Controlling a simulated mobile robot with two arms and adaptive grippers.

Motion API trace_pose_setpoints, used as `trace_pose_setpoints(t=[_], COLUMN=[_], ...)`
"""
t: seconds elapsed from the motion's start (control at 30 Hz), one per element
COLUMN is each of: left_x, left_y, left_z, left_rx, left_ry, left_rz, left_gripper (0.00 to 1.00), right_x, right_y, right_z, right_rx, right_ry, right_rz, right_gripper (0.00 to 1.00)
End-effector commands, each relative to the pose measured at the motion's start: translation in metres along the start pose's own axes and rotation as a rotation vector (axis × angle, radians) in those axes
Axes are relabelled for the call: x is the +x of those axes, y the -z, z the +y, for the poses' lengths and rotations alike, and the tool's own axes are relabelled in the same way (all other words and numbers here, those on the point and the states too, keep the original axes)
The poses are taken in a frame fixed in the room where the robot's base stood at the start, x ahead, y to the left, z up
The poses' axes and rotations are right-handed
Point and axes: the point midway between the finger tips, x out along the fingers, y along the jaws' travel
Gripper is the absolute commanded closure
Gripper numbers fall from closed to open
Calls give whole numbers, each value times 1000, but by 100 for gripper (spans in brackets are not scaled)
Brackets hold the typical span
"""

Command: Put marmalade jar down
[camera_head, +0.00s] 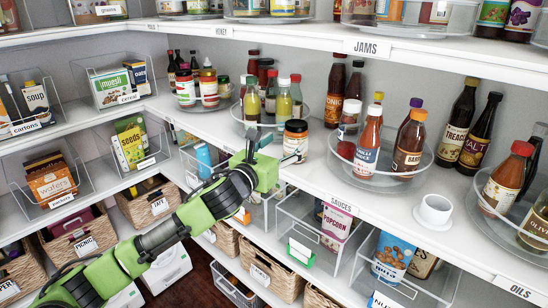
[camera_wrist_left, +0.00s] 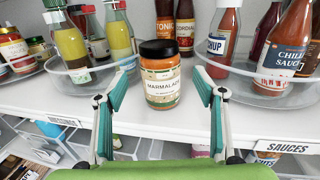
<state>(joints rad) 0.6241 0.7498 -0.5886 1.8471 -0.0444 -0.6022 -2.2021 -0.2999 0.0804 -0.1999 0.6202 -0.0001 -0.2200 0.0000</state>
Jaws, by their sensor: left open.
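The marmalade jar (camera_head: 296,138), orange with a dark lid and a cream label, stands upright on the white middle shelf (camera_head: 325,178). It sits between two clear round turntables. My left gripper (camera_head: 286,163) is at the shelf's front edge, just in front of the jar. In the left wrist view, its teal fingers (camera_wrist_left: 165,92) are spread wide, with the jar (camera_wrist_left: 161,80) beyond and between them. The fingers look clear of the jar. My right gripper is in neither view.
The left turntable (camera_head: 243,122) holds several sauce bottles; the right one (camera_head: 343,172) holds red sauce bottles. Tall dark bottles stand behind the jar. A white cup (camera_head: 434,210) stands farther right. Clear bins (camera_head: 330,232) and wicker baskets (camera_head: 270,275) fill the shelves below.

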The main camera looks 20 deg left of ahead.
Motion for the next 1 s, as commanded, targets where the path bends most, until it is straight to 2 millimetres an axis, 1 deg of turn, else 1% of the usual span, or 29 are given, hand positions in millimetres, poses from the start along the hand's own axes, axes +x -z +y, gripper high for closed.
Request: trace_pose_setpoints(t=[0.03, 0.1, 0.3, 0.5, 0.7, 0.77, 0.87, 0.97, 1.0], left_x=[-10, -21, -45, -54, -54, -53, -52, -51, -51], left_y=[3, 3, 2, 0, 0, 3, 22, 57, 74], left_z=[1, 1, 1, 0, 0, -1, -9, -25, -32], left_rx=[3, 4, 0, 0, -3, -23, -148, -407, -537], left_ry=[0, 0, -1, -1, -1, 2, 16, 34, 37], left_rz=[0, 0, 0, 0, 0, 4, 24, 65, 86], left_gripper=[37, 37, 37, 37, 37, 37, 37, 37, 37], right_x=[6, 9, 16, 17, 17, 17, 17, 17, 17], right_y=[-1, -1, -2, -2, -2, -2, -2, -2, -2], right_z=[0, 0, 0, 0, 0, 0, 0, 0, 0], right_rx=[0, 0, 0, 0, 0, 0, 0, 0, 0], right_ry=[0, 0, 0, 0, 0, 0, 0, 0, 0], right_rz=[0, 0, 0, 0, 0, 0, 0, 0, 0], right_gripper=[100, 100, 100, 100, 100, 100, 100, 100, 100])
